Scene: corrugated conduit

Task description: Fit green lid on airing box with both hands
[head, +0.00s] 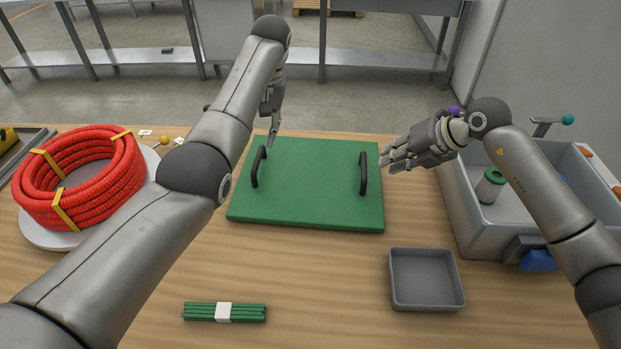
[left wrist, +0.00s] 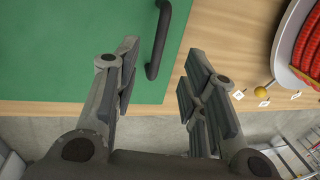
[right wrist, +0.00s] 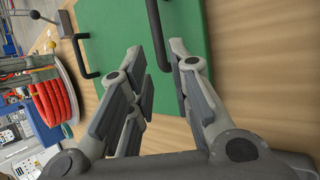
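The green lid (head: 305,190) lies flat on the table, with a black left handle (head: 257,166) and a black right handle (head: 363,173). My left gripper (head: 273,124) is open above the lid's far left part, near the left handle. In the left wrist view that handle (left wrist: 157,45) lies ahead, between the lines of the spread fingers. My right gripper (head: 385,160) is open just right of the right handle. In the right wrist view this handle (right wrist: 157,35) shows ahead between the fingertips; neither handle is held. The grey airing box (head: 468,215) stands open at right, partly hidden by my right arm.
A green-ended cylinder (head: 490,186) sits inside the box. A grey tray (head: 426,279) and a bundle of green sticks (head: 224,312) lie in front. A red conduit coil (head: 80,182) rests on a round base at left. The table's front middle is clear.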

